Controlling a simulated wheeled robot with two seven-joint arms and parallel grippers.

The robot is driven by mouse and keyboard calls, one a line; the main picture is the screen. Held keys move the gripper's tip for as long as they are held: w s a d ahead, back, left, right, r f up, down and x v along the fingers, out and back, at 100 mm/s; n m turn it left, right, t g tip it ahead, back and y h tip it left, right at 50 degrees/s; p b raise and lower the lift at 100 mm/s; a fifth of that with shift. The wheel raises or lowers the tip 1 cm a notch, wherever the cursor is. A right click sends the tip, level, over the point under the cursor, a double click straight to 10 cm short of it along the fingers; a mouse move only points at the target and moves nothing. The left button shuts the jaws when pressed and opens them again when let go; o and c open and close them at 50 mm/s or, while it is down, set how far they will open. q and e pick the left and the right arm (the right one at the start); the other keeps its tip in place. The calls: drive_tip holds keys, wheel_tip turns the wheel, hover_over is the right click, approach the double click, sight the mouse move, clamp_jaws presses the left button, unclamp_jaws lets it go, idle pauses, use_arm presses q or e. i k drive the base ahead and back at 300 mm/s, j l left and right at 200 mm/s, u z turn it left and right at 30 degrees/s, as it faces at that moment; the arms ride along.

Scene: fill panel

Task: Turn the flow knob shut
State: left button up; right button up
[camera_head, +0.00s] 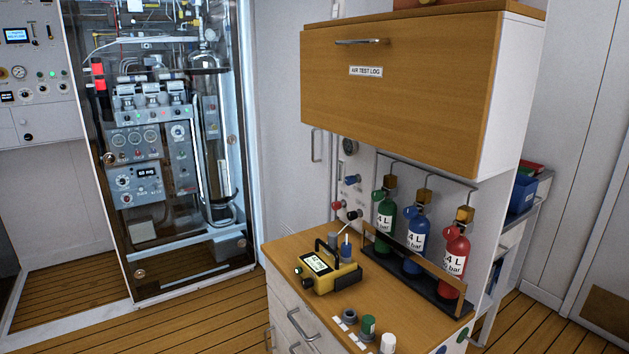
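Neither of my grippers is in view. A pale fill panel (345,176) stands behind the wooden counter, under the cabinet. It carries a round gauge (349,147), a blue knob (352,180), a red knob (337,205) and a black knob (354,215). I cannot tell which of these is the flow knob or how far any is turned. Three cylinders, green (385,218), blue (417,240) and red (454,261), stand upright in a rack to the right of the panel, with pipes above them.
A yellow meter (327,272) stands on the counter (285,250) before the panel. Several small caps, including a green one (368,325), lie at the front edge. A wooden cabinet (400,90) overhangs the counter. A glass-fronted machine cabinet (160,150) stands left; wooden floor (215,325) is clear.

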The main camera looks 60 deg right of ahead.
sight(349, 180)
drive_tip(key=i+z, duration=0.55)
drive_tip(key=z, duration=0.15)
drive_tip(key=i+j+z, duration=0.1)
drive_tip(key=i+z, duration=0.25)
drive_tip(key=k, duration=0.05)
